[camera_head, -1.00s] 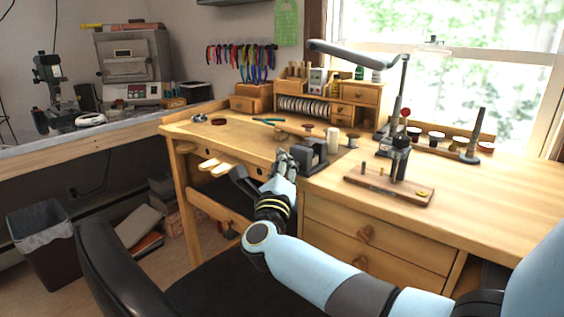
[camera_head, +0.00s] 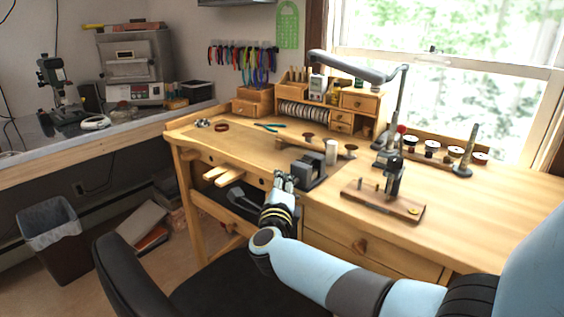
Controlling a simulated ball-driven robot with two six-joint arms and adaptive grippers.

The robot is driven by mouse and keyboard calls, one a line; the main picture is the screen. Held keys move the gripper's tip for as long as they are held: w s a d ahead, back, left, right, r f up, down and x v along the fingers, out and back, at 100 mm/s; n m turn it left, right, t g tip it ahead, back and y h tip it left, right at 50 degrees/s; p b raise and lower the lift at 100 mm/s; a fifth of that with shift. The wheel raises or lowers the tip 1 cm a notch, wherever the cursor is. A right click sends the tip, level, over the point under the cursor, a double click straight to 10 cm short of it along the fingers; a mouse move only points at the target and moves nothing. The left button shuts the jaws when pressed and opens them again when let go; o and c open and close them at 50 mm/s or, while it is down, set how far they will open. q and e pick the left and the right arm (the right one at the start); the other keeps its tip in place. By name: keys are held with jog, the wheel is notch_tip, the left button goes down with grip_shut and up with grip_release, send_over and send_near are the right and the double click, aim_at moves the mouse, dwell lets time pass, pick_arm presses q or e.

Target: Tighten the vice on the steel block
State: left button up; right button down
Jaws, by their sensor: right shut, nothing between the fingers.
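A dark grey vice (camera_head: 309,170) sits at the front edge of the wooden workbench, left of the middle of its top. My right gripper (camera_head: 284,178) is at the vice's front left side, close to it; it is shut with nothing in it. I cannot tell whether it touches the vice. The steel block is too small or hidden to tell apart from the vice jaws. The vice's handle is not clear behind my gripper. My left gripper is not in view.
A wooden board with a dark upright tool (camera_head: 395,180) stands right of the vice. A white cylinder (camera_head: 331,152) is just behind it. A black chair (camera_head: 120,265) stands in front of the bench. The right bench top (camera_head: 480,205) is clear.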

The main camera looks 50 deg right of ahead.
jog(key=n+g+y+p, duration=0.1)
jog(key=p, duration=0.2)
jog(key=f+n+g+y+p, duration=0.1)
jog(key=n+p, duration=0.1)
jog(key=p, duration=0.2)
jog(key=shift+a, duration=0.1)
jog(key=shift+f+n+g+p, duration=0.3)
jog(key=shift+n+p, duration=0.4)
jog(key=shift+p, duration=0.1)
jog(key=shift+s+f, duration=0.1)
jog(key=c, duration=2)
grip_release()
jog(key=shift+c, duration=0.2)
jog(key=o, duration=0.7)
jog(key=shift+r, duration=0.2)
jog(key=v, duration=1.1)
jog(key=shift+s+a+r, duration=0.2)
jog(key=shift+a, duration=0.05)
